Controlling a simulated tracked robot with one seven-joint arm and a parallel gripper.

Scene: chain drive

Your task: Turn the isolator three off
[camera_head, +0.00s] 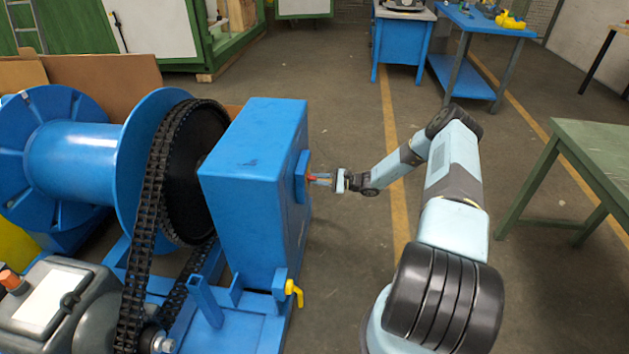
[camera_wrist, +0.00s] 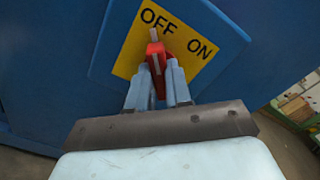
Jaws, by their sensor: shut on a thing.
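The isolator is a red handle (camera_wrist: 156,62) on a yellow plate (camera_wrist: 133,51) marked OFF and ON, set on a blue box. In the wrist view the handle's white-marked tip points up, close to the word OFF. My gripper (camera_wrist: 158,78) is shut on the red handle, with one finger on each side of it. In the head view the red handle (camera_head: 312,177) shows small on the right face of the blue cabinet (camera_head: 247,185), with my gripper (camera_head: 322,179) at it.
A black chain (camera_head: 153,200) runs beside a blue drum (camera_head: 80,160) left of the cabinet. A yellow lever (camera_head: 294,292) sticks out low on the cabinet's right side. A green table (camera_head: 600,150) stands at the right.

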